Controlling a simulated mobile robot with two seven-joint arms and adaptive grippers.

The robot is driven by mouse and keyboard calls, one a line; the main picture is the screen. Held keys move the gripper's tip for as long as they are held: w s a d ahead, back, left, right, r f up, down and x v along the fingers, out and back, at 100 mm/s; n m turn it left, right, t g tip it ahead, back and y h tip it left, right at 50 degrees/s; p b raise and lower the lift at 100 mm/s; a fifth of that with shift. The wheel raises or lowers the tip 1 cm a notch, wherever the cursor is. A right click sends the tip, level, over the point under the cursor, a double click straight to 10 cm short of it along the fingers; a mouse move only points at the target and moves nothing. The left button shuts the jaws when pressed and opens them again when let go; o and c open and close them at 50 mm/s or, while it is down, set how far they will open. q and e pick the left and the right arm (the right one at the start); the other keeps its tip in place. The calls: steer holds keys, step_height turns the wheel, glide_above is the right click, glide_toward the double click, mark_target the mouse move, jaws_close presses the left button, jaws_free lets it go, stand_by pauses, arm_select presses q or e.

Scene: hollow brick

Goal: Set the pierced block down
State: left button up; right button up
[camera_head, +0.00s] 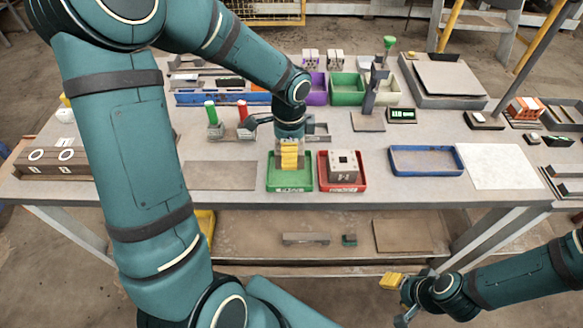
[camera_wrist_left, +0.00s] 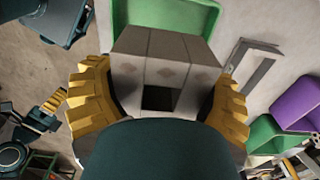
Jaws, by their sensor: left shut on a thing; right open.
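My left gripper (camera_head: 289,155) is over the green tray (camera_head: 275,184) on the table. In the left wrist view its yellow fingers stand on both sides of a grey pierced block (camera_wrist_left: 163,72) with a dark square hole, and they are shut on it. Part of the green tray (camera_wrist_left: 118,14) shows beyond the block there. In the head view the gripper mostly hides the held block, and I cannot tell whether it touches the tray floor. My right gripper (camera_head: 398,298) is open and empty, low in front of the table.
A red tray (camera_head: 324,184) beside the green one holds another pale block (camera_head: 344,166) with dark openings. A blue tray (camera_head: 426,171) and a white sheet (camera_head: 488,166) lie further right. Green and red-topped posts (camera_head: 242,110) stand behind the left gripper. A bare grey mat (camera_head: 221,175) lies left.

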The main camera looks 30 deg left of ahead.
mark_target(290, 172)
arm_select(q)
step_height(290, 172, down, 6)
steer(key=shift+r+b, duration=0.1)
steer(key=shift+b, duration=0.6)
steer(key=shift+r, duration=0.1)
steer(key=shift+f, duration=0.25)
steer(key=o, duration=1.2)
